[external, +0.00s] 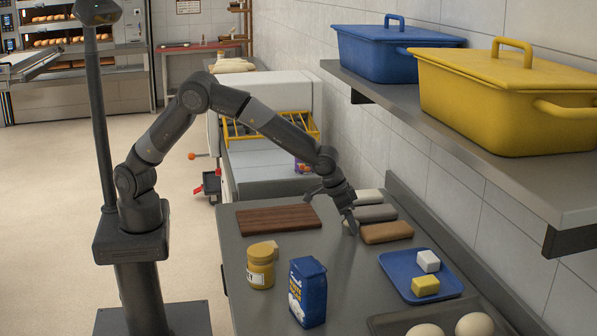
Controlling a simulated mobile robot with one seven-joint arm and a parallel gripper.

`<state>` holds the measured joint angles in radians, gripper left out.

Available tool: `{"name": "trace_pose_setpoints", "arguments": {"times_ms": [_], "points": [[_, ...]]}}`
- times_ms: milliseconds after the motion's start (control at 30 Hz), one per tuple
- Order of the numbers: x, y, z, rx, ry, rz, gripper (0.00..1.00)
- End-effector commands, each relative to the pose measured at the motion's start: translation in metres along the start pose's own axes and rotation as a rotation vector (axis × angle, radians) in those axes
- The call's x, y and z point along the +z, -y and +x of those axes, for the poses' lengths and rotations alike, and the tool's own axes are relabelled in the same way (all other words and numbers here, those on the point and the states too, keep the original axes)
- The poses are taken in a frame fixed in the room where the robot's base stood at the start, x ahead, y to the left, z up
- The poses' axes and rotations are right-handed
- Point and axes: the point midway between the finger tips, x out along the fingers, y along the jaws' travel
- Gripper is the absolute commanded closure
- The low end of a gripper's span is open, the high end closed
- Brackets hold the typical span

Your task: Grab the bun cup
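I cannot pick out anything that is clearly a bun cup in the external view. My gripper (349,222) points down over the steel counter (330,262), beside a row of long rounded pieces. The row has a white piece (369,197), a grey piece (376,213) and a brown piece (387,232). The gripper's tip overlaps the left ends of the grey and brown pieces in the picture; I cannot tell whether it touches them. The fingers are small and dark, so their opening is unclear. Nothing is visibly held.
A blue tray (443,293) with white and yellow blocks lies right. A shelf (480,150) with blue (375,55) and yellow (490,105) bins overhangs the right side.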

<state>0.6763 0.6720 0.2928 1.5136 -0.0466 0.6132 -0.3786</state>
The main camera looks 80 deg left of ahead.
Motion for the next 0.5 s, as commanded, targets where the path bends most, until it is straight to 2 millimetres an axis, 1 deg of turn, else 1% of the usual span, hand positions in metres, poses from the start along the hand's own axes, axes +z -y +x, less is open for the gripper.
{"name": "trace_pose_setpoints", "arguments": {"times_ms": [33,67,500], "points": [[0.0001,0.0000,-0.0001,0.000,0.000,0.000,0.37],[0.0001,0.0000,-0.0001,0.000,0.000,0.000,0.40],[0.0002,0.0000,-0.0002,0.000,0.000,0.000,0.75]]}}
